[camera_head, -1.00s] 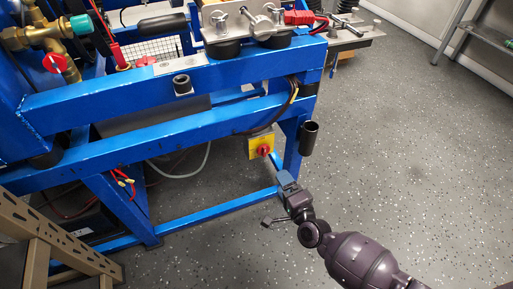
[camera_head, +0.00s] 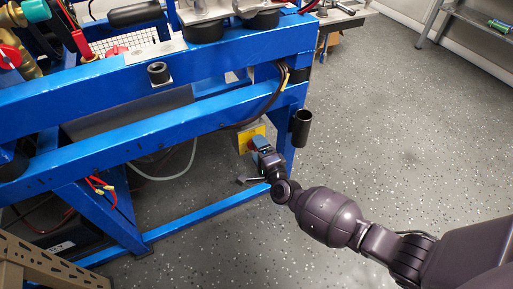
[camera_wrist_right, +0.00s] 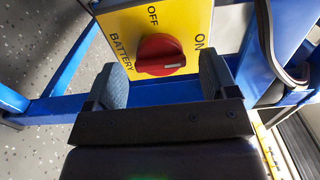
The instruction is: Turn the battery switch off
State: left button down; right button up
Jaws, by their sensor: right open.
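The battery switch is a red knob (camera_wrist_right: 160,54) on a yellow plate (camera_wrist_right: 128,30) marked OFF, ON and BATTERY. In the right wrist view the knob's grip lies nearly level, with a white mark on its right end, toward the ON side. My right gripper (camera_wrist_right: 163,80) is open, with one pad left of the knob and one right, both apart from it. In the head view the right gripper (camera_head: 259,149) is right in front of the yellow plate (camera_head: 245,138) and hides most of the knob. My left gripper is out of view.
The switch sits under the rails of a blue frame (camera_head: 170,134), beside a blue leg. A black tube (camera_head: 301,128) stands on the frame just right of the gripper. Dark cables (camera_head: 262,110) hang above. Speckled floor (camera_head: 400,130) is open to the right.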

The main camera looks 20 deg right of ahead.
jog(key=shift+w, duration=0.65)
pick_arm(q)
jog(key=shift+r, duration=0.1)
pick_arm(e)
jog(key=c, duration=0.9)
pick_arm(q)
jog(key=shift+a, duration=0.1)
